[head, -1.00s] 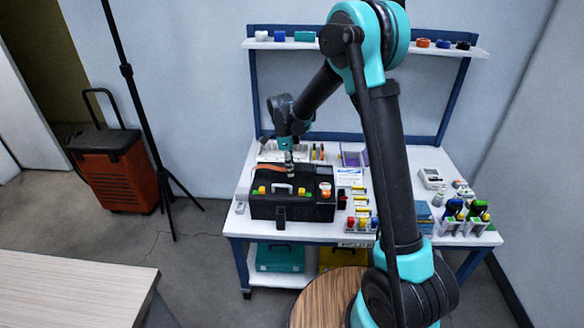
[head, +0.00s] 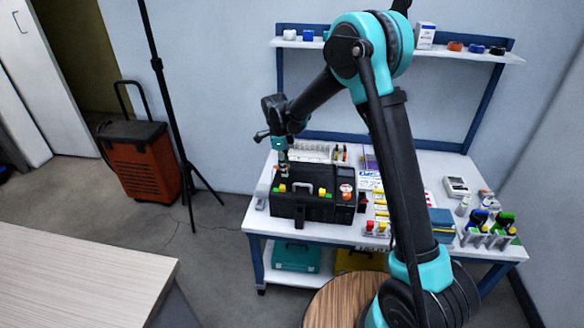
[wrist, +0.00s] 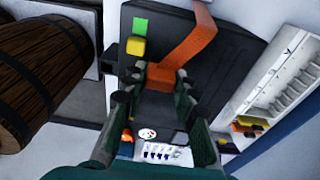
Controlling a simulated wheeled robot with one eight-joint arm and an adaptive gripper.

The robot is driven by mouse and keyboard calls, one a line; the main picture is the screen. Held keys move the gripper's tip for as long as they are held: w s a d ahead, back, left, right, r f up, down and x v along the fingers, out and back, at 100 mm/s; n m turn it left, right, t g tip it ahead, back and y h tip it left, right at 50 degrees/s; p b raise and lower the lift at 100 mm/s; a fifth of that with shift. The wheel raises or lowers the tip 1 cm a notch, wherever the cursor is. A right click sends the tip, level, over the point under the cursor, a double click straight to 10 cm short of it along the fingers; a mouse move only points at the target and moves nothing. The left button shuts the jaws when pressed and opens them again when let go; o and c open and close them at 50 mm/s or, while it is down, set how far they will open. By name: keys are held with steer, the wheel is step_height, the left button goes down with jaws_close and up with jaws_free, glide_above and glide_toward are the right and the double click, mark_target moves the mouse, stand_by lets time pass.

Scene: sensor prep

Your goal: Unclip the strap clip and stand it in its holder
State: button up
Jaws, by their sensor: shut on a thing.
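My gripper (head: 283,170) is over the left part of the black case (head: 318,212) on the white table. In the wrist view my gripper (wrist: 158,88) has its fingers on both sides of the end of an orange strap (wrist: 200,40), at the strap clip (wrist: 160,74). The strap runs up and to the right across the case's dark top. The fingers partly cover the clip, so its shape is unclear. The black case also shows in the wrist view (wrist: 235,35). I cannot tell which rack is the clip's holder.
A white slotted rack (wrist: 285,85) lies beside the case. A brown barrel-like wooden thing (wrist: 45,65) is at left in the wrist view. Small bottles in a stand (head: 376,230) and a rack of coloured tools (head: 490,240) are to the case's right. A shelf (head: 430,50) is above.

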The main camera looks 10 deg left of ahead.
steer(key=shift+a, duration=0.15)
steer(key=s+a, duration=0.1)
steer(key=a, duration=0.9)
steer(key=shift+s+a, duration=0.2)
steer(key=shift+s, duration=0.2)
